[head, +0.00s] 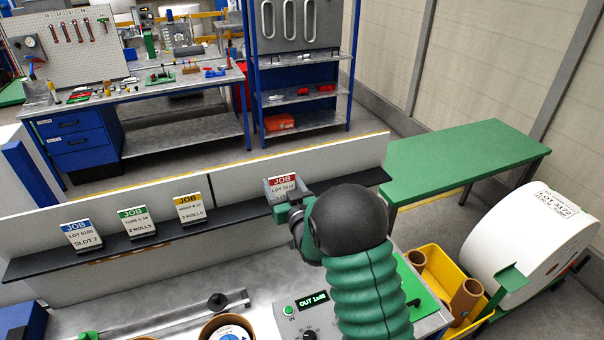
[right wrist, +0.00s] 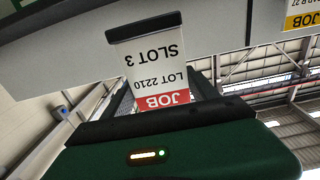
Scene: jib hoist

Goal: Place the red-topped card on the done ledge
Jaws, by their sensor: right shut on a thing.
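The red-topped card (head: 283,182) reads JOB, LOT 2210. My right gripper (head: 291,205) is shut on it, in front of the right part of a long dark ledge (head: 352,184). The gripper hides the card's lower part in the head view. In the right wrist view the card (right wrist: 152,62) appears upside down, reading SLOT 3, with its dark foot at the top of the picture. I cannot tell whether the foot touches the ledge. No label marks a done ledge. My left gripper is not in view.
Blue-topped (head: 80,236), green-topped (head: 137,222) and yellow-topped (head: 189,208) cards stand along the ledge to the left. The ledge's right end looks clear. A yellow bin (head: 430,262) and a large white roll (head: 530,245) stand at right, near a green table (head: 460,155).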

